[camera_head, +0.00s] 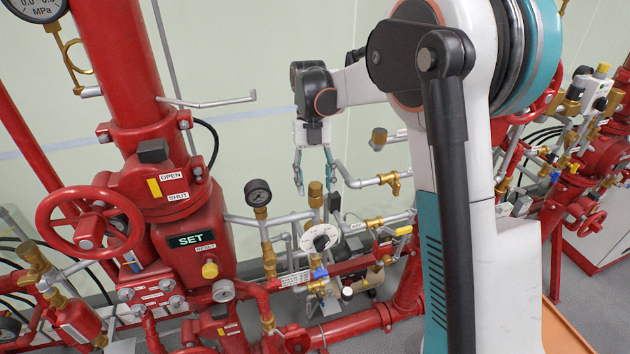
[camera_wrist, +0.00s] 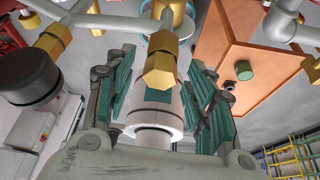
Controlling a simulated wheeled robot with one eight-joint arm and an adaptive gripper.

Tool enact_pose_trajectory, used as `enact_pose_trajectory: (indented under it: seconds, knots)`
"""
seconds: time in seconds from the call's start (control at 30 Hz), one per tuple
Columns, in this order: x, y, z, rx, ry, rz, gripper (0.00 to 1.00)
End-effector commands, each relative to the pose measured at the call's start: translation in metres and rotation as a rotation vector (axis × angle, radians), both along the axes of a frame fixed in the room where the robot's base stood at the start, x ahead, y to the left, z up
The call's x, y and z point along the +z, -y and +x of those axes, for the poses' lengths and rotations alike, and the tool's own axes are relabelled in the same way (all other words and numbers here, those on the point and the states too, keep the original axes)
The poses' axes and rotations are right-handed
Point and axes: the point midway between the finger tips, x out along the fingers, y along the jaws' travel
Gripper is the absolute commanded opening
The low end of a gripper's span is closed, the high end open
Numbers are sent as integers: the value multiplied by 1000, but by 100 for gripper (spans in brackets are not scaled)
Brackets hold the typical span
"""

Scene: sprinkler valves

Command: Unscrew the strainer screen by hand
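My gripper (camera_head: 316,185) points down in the head view, its two teal fingers spread on either side of an upright brass fitting (camera_head: 315,197). In the wrist view my gripper (camera_wrist: 160,72) is open, with a hexagonal brass fitting (camera_wrist: 159,70) showing between the fingers. No finger visibly touches that fitting; a gap shows on each side. I cannot tell for certain that the fittings in both views are the same. No bare strainer screen is visible, and I cannot tell which fitting houses it.
Grey pipes with a round white dial (camera_head: 319,238) lie below my gripper. A black gauge (camera_head: 258,192) stands left of it, and a brass valve (camera_head: 392,182) right. A red valve body (camera_head: 190,240) with a handwheel (camera_head: 88,222) fills the left.

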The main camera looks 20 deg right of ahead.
Motion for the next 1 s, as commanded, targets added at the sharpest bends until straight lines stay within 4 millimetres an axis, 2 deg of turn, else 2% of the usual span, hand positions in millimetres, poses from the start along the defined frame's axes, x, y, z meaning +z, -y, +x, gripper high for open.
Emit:
enact_pose_trajectory:
  seconds: [0.07, 0.37, 0.67, 0.9, 1.0]
  knots:
    - [0, 0, 0, 0, 0, 0, 46]
    - [1, 0, 0, -1, 0, 0, 46]
    - [30, 0, 0, -1, 0, 0, 46]
    - [28, 0, 0, -9, 0, 0, 46]
    - [27, 2, -1, -108, 0, 2, 46]
